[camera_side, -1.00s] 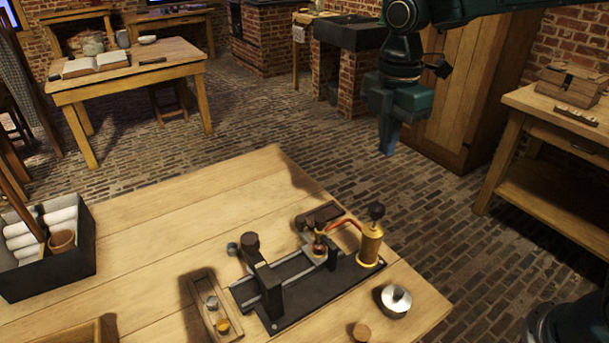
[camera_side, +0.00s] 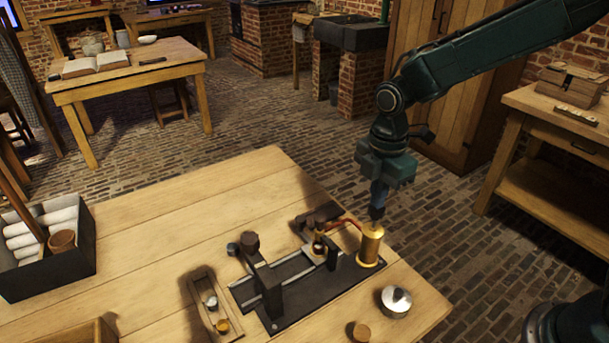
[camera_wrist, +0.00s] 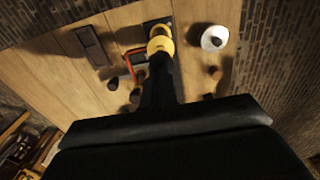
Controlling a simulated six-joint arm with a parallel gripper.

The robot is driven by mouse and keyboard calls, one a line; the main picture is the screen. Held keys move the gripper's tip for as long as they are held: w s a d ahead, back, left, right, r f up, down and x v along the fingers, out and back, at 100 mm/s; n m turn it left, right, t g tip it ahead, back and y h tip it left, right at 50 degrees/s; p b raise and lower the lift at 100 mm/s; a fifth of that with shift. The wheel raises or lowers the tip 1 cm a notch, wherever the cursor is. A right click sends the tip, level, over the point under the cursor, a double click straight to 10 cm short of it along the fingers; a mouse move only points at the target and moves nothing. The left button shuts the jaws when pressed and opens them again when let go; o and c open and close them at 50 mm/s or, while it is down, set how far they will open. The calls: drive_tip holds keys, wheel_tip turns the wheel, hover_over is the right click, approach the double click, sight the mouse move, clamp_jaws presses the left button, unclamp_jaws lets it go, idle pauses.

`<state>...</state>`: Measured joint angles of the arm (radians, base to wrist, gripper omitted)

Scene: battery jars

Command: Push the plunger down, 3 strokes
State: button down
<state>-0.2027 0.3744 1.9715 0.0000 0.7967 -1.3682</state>
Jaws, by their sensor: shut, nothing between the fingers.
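The brass pump cylinder (camera_side: 370,246) stands upright at the right end of the black base plate on the table. Its dark plunger knob (camera_side: 376,213) shows above the cylinder, right under my fingertips. My gripper (camera_side: 377,204) is shut and empty, pointing straight down over the knob. It looks to be touching the knob or just above it; I cannot tell which. In the wrist view, the shut fingers (camera_wrist: 158,65) reach to the yellow pump (camera_wrist: 161,42) and hide the knob. A red hose (camera_side: 345,226) runs from the pump to a small jar (camera_side: 319,246) on its left.
A round metal lid or dish (camera_side: 396,301) and a cork (camera_side: 361,332) lie in front of the pump. A dark clamp frame (camera_side: 268,290) and a small wooden tray (camera_side: 210,302) stand left. A grey box (camera_side: 48,270) with white rolls is far left.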

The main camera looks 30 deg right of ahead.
drive_tip(key=shift+f, duration=0.15)
drive_tip(key=shift+f, duration=1.35)
drive_tip(key=shift+s, duration=0.1)
wheel_tip(320, 180, up, 14)
drive_tip(key=shift+r, duration=0.25)
idle(0.6)
